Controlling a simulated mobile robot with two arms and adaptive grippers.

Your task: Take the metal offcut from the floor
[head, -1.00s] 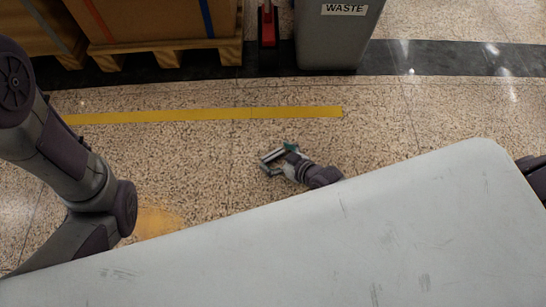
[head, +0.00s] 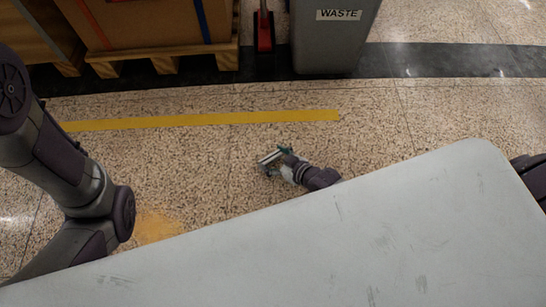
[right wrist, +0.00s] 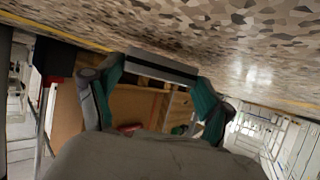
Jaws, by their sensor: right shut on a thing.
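The metal offcut (head: 270,156) is a short, flat grey bar. In the head view it lies between the fingertips of my right gripper (head: 274,162), low over the speckled floor beyond the pale surface. In the right wrist view the offcut (right wrist: 160,66) spans the two teal-padded fingers of my right gripper (right wrist: 158,78), which are shut on it. The floor fills the top of that tilted view; I cannot tell whether the bar still touches it. My left arm shows at the left of the head view, but its gripper is out of frame.
A large pale surface (head: 300,250) fills the near side and hides part of my right arm. A grey WASTE bin (head: 332,45) stands at the back, beside a red-based item (head: 264,35) and a crate on a wooden pallet (head: 160,52). Open floor surrounds a yellow line (head: 200,120).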

